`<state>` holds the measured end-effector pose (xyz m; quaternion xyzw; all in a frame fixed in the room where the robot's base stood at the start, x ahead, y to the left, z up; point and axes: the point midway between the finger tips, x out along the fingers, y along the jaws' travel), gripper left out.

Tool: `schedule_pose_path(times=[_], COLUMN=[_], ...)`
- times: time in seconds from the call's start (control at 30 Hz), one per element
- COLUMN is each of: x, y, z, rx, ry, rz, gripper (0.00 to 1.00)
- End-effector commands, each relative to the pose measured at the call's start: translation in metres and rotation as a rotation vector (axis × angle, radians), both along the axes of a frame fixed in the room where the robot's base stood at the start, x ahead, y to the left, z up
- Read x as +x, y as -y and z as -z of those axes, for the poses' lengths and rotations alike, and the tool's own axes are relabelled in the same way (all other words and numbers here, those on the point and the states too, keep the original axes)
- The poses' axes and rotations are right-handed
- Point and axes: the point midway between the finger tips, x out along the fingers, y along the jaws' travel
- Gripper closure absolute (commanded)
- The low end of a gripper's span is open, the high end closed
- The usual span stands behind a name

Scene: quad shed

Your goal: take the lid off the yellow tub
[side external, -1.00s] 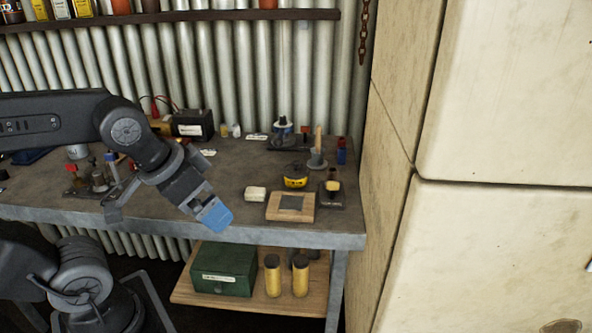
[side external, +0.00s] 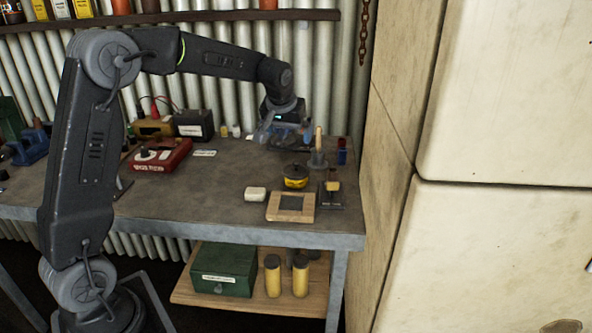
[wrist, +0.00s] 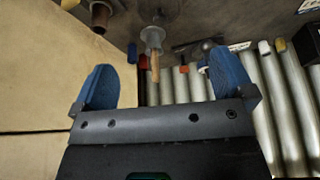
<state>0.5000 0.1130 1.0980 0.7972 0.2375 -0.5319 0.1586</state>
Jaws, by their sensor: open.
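The yellow tub (side external: 296,184) stands upright on the right part of the bench in the side view, with a dark lid (side external: 296,170) on top. I cannot make the tub out in the wrist view. My gripper (side external: 286,134) is over the back of the bench, behind the tub and apart from it. Its two blue fingers are spread in the wrist view (wrist: 163,80), with nothing held between them.
A wooden-handled tool (side external: 318,150) stands upright close to my gripper. A corrugated wall closes the back. Bare bench lies left of the tub.

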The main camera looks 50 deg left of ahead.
Motion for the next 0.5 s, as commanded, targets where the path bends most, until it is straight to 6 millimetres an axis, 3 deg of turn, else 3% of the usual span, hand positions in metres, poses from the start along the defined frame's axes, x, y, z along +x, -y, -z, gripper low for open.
schedule_pose_path(times=[0.17,0.5], x=[0.009,0.028], y=[-0.008,-0.02], z=[0.018,0.074], rx=[-0.001,-0.001], ry=[-0.004,-0.004], rz=[-0.013,-0.012], gripper=[0.0,0.0])
